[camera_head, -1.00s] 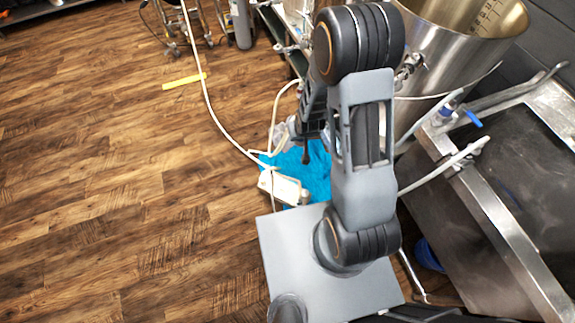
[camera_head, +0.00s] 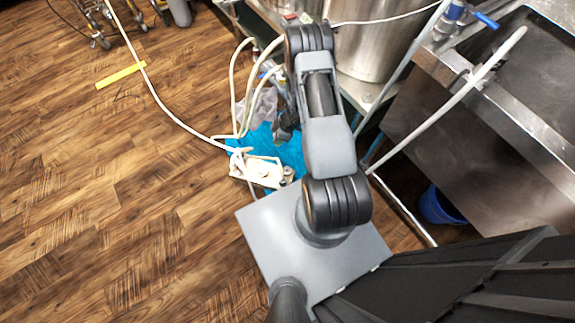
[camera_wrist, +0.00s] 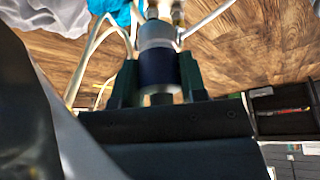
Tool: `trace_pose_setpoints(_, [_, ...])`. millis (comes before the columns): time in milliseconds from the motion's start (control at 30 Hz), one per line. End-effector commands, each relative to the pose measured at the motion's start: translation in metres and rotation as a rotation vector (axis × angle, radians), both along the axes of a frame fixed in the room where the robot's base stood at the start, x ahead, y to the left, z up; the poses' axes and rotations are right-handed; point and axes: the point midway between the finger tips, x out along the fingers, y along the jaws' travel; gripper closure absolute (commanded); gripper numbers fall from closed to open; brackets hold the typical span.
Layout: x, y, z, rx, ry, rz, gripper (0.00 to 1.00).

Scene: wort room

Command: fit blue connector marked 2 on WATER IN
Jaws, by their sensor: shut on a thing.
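In the wrist view my gripper (camera_wrist: 158,84) is shut on a connector (camera_wrist: 158,58) with a dark blue band and a grey upper part. Its narrow end points to the top of the picture, close to metal fittings (camera_wrist: 178,12). I cannot tell whether they touch. No number shows on it. In the head view a cream-white unit with metal fittings (camera_head: 258,170) lies at the edge of a blue cloth (camera_head: 262,142) on the floor, hoses running to it. No WATER IN label is readable. My arm largely hides the gripper and connector there.
Pale hoses (camera_head: 165,107) cross the floor and bunch left of my arm. A steel sink bench (camera_head: 480,125) and a large steel vessel (camera_head: 375,50) stand right and behind. A blue bucket (camera_head: 440,206) is under the bench.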

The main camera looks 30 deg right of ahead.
Motion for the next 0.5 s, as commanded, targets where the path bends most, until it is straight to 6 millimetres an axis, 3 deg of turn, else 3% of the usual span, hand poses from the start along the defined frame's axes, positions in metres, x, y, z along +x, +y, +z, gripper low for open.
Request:
trace_pose_setpoints(33, [-0.007, -0.003, -0.037, 0.002, 0.003, 0.054, 0.94])
trace_pose_setpoints(200, [-0.028, -0.011, -0.09, 0.002, 0.0, 0.22, 0.94])
trace_pose_setpoints(333, [-0.039, -0.014, -0.114, 0.001, -0.001, 0.299, 0.94])
trace_pose_setpoints(500, [-0.047, -0.016, -0.128, 0.0, -0.003, 0.348, 0.94])
